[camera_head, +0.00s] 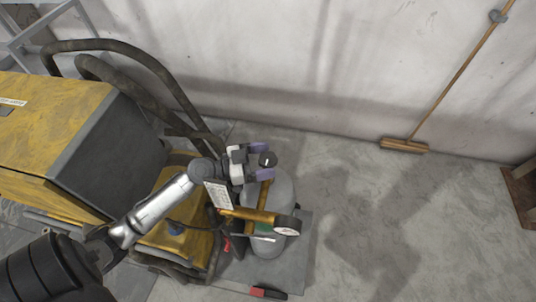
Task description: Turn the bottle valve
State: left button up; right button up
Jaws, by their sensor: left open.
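The grey gas bottle (283,191) stands upright on a grey plate beside the yellow machine. A black round valve knob (268,159) shows at its top. Brass fittings (250,214) and a round gauge (287,225) sit over the bottle. My left gripper (259,161) reaches in from the left with its two purple-tipped fingers apart. The fingers lie on either side of the knob in this view; I cannot tell whether they touch it. My right gripper is not in view.
The yellow machine (50,120) with a dark front and thick black hoses (130,52) fills the left. A red and black object (268,292) lies at the plate's front edge. A broom (404,145) leans on the white wall.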

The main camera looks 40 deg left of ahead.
pick_arm(q)
jog(key=shift+w+d, duration=0.35)
jog(key=shift+w, duration=0.1)
